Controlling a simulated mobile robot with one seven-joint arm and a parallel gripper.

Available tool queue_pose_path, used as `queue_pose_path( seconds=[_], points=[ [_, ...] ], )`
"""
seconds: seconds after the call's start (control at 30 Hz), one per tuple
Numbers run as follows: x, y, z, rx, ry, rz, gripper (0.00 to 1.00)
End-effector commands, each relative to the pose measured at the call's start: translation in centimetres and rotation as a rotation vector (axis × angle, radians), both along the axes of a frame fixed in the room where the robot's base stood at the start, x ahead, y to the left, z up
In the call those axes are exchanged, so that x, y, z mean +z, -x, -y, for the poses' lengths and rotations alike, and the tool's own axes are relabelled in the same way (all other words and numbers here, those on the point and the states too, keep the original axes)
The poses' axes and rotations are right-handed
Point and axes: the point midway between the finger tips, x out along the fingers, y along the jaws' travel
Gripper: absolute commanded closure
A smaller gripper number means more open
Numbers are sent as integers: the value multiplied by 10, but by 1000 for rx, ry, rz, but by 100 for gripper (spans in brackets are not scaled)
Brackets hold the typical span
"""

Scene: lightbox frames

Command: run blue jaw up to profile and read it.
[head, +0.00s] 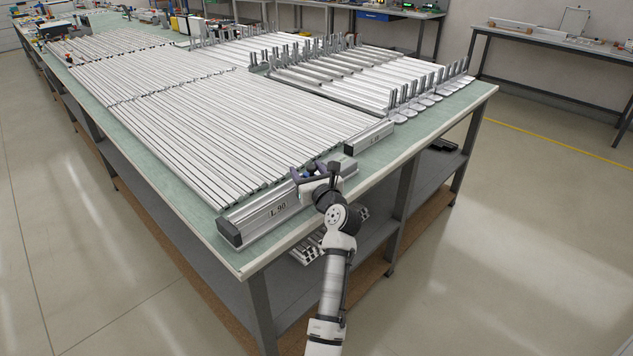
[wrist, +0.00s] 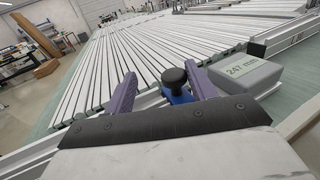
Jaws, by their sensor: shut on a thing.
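The blue jaw (wrist: 178,96) with a round black knob (wrist: 174,77) sits between the two purple fingers of my gripper (wrist: 164,88) in the wrist view. My gripper is shut on the blue jaw. A grey block reading "247 mm" (wrist: 240,76) lies right of the fingers in the wrist view. Long silver profiles (head: 190,120) lie in rows behind the rail. I cannot tell whether the jaw touches a profile.
A shorter marked bar (head: 369,137) lies along the table edge, right of my gripper. Uprights with round feet (head: 430,95) stand at the table's right. The green tabletop (head: 170,190) shows bare at its left edge. The floor (head: 480,250) to the right is clear.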

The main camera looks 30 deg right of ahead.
Motion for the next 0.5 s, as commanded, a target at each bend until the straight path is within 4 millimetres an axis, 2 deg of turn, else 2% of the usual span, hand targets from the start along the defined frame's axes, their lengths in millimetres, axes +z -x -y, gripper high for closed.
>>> queue_pose_path(
  seconds=[0.03,0.5],
  points=[
    [1,2,-6,12,-1,-3,53],
    [0,36,-5,7,-2,-4,53]
  ],
)
